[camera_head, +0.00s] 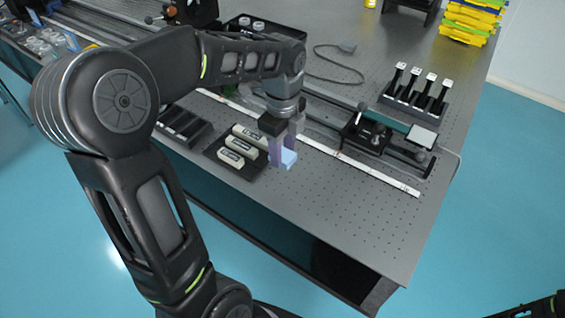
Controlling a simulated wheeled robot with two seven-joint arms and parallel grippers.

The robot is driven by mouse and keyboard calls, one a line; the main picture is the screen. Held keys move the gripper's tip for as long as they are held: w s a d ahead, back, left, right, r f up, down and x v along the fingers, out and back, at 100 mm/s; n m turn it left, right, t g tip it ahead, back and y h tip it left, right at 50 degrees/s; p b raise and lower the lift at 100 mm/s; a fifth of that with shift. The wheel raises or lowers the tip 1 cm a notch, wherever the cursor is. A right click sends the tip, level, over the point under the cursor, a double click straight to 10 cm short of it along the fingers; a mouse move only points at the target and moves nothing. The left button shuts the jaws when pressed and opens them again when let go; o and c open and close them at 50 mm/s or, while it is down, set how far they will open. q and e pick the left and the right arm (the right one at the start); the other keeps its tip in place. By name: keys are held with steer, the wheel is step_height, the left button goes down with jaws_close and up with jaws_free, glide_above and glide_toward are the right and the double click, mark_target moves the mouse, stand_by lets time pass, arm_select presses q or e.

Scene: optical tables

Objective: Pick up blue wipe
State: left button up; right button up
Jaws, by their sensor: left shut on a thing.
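The blue wipe (289,158) is a small light-blue piece between the fingers of my left gripper (283,157). The gripper points down and is shut on it, at the near side of the optical table (370,250). The fingers hide part of the wipe. Whether the wipe touches the table top cannot be told. My right gripper is not in view; only a dark piece of my right arm shows at the bottom right corner.
A dark tray (214,150) with several pale labelled blocks lies just left of the gripper. A long white ruler strip (385,180) and a rail run behind it. A black rack (413,101) with several upright pieces stands right. The front right table top is clear.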

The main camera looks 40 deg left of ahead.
arm_select(q)
steer(key=shift+r, duration=0.8)
steer(key=o, duration=0.8)
steer(key=c, duration=0.7)
